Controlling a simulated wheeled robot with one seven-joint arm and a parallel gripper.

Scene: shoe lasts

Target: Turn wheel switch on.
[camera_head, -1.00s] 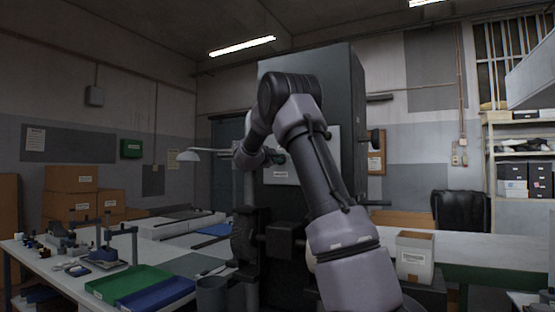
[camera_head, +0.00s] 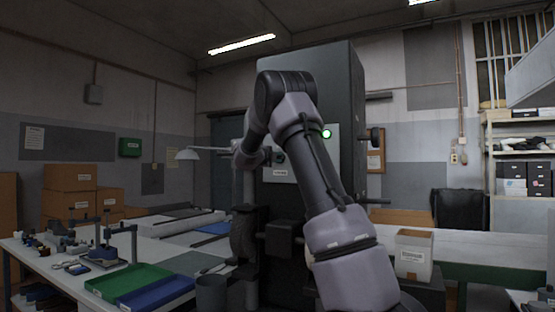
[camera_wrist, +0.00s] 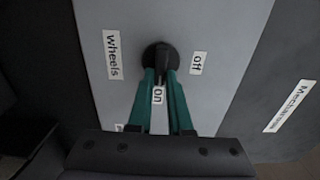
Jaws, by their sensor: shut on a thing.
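The wheel switch (camera_wrist: 161,55) is a black knob on a grey panel (camera_wrist: 215,30) in the wrist view. A "wheels" label (camera_wrist: 113,54) is left of it, an "off" label (camera_wrist: 197,63) right and an "on" label (camera_wrist: 158,95) below. My gripper (camera_wrist: 161,74) has its two green fingers shut on the knob, one on each side. The knob's grip part points down in the picture, toward "on". In the head view my gripper (camera_head: 279,157) is at the panel of the tall dark machine (camera_head: 345,90), partly hidden by my arm. A green light (camera_head: 326,134) glows on that panel.
A dark wheel (camera_head: 243,236) stands at the machine's left. A table (camera_head: 60,262) with green and blue trays is at the left. A carton (camera_head: 414,255) is at the right. Another label (camera_wrist: 290,105) shows on the dark surface in the wrist view.

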